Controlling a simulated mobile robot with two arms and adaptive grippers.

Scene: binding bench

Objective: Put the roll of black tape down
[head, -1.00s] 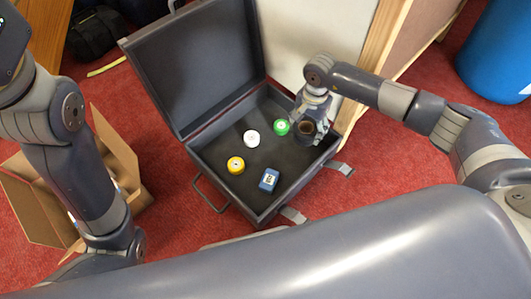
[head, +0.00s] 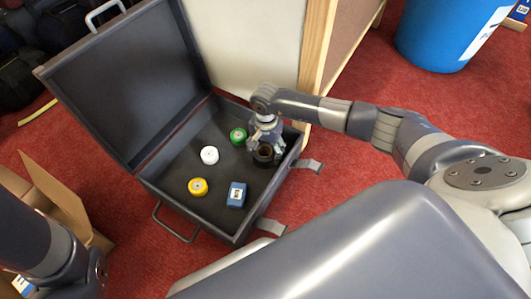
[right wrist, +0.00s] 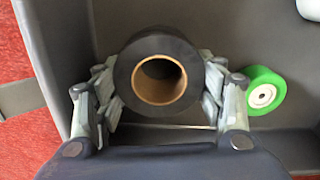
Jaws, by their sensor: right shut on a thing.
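The roll of black tape (right wrist: 183,55) is between the two fingers of my right gripper (right wrist: 160,92), which is shut on it. Its brown cardboard core faces the right wrist camera. In the head view the black tape (head: 264,158) and the right gripper (head: 262,140) are inside the open dark case (head: 150,180), at its right end. Whether the tape touches the case floor I cannot tell. My left arm shows at the lower left of the head view, but its gripper is out of view.
A cardboard box (head: 62,200) stands left, a blue bin (head: 447,30) at upper right.

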